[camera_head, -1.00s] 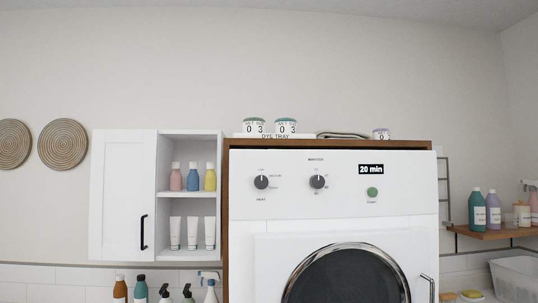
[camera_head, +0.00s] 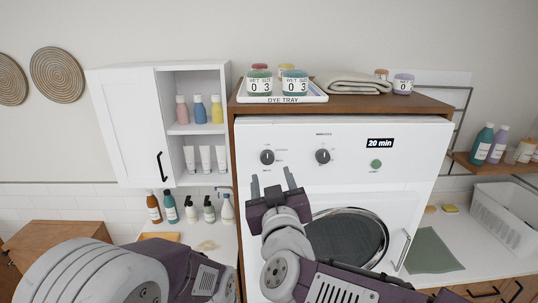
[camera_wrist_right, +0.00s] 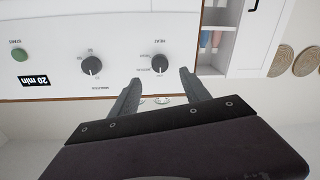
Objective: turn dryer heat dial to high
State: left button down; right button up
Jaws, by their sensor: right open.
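The heat dial (camera_head: 267,157) is the left dark round knob on the white dryer's (camera_head: 400,150) front panel. Its light pointer mark appears to point straight up. In the right wrist view, which is upside down, the heat dial (camera_wrist_right: 160,63) has the word HEAT near it. My right gripper (camera_head: 271,178) is open and empty, its fingers pointing up just below the dial in the head view. In the right wrist view the fingertips (camera_wrist_right: 160,76) lie either side of the dial's line, apparently short of it. My left gripper is out of view; only part of my left arm shows.
A minutes dial (camera_head: 323,156), a green button (camera_head: 376,164) and a 20 min display (camera_head: 380,142) share the panel. A dye tray (camera_head: 282,99) with jars and a folded towel (camera_head: 353,84) rest on top. A white cabinet (camera_head: 125,125) stands left.

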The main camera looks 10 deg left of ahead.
aim_at(268, 160)
jog(key=p+x, duration=0.2)
jog(key=x, duration=0.5)
jog(key=shift+w+p, duration=0.1)
jog(key=shift+p, duration=0.2)
jog(key=shift+w+a, duration=0.2)
jog(key=shift+w, duration=0.1)
jog(key=shift+f, duration=0.1)
jog(key=shift+d, duration=0.1)
jog(key=shift+w, duration=0.1)
jog(key=c, duration=0.3)
grip_shut()
